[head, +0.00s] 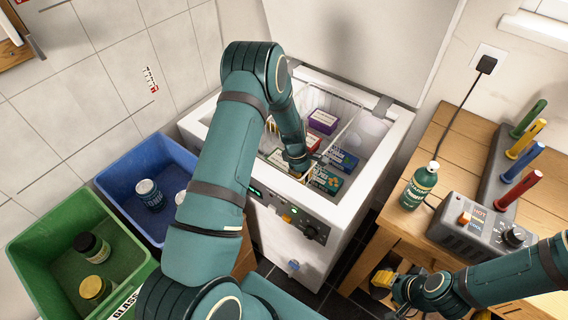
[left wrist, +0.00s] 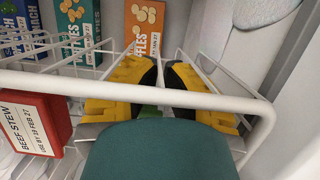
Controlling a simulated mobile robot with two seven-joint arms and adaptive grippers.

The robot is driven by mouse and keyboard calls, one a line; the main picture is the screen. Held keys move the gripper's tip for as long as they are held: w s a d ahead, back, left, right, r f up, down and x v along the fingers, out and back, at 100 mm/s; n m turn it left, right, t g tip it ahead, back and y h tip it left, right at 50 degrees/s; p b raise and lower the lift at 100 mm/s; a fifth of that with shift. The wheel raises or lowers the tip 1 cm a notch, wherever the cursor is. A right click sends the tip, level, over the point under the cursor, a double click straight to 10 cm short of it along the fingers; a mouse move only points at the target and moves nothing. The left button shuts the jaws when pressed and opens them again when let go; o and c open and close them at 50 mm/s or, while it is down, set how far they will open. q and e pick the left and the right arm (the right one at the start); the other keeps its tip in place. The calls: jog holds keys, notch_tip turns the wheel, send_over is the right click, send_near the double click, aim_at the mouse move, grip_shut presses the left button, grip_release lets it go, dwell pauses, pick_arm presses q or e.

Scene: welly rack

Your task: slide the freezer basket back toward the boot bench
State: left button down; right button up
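The white wire freezer basket (head: 330,128) hangs inside the open chest freezer (head: 340,212), holding several food boxes. Its white rim (left wrist: 60,84) crosses close in front of my left wrist camera. My left gripper (head: 300,163) reaches down into the freezer at the basket. In the left wrist view, its yellow fingers (left wrist: 162,80) lie beyond the rim, with a narrow gap between the dark pads and nothing seen held there. The wooden boot bench (head: 454,138) stands right of the freezer. My right gripper (head: 383,280) is low by the bench's front; its finger gap is unclear.
A green bottle (head: 419,187) and a grey boot dryer (head: 480,225) with coloured pegs stand on the bench. A blue crate (head: 120,180) and a green crate (head: 40,235) with jars stand left of the freezer. The raised lid (head: 350,40) is behind it. A red beef stew box (left wrist: 35,125) lies beside my left fingers.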

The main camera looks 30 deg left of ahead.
pick_arm(q)
jog(key=s+d+p, duration=0.1)
jog(key=d, duration=1.2)
pick_arm(e)
jog(key=shift+w+r, duration=0.15)
jog(key=shift+r, duration=0.5)
pick_arm(q)
jog(key=shift+a+r, duration=0.1)
pick_arm(e)
jog(key=shift+r, duration=0.1)
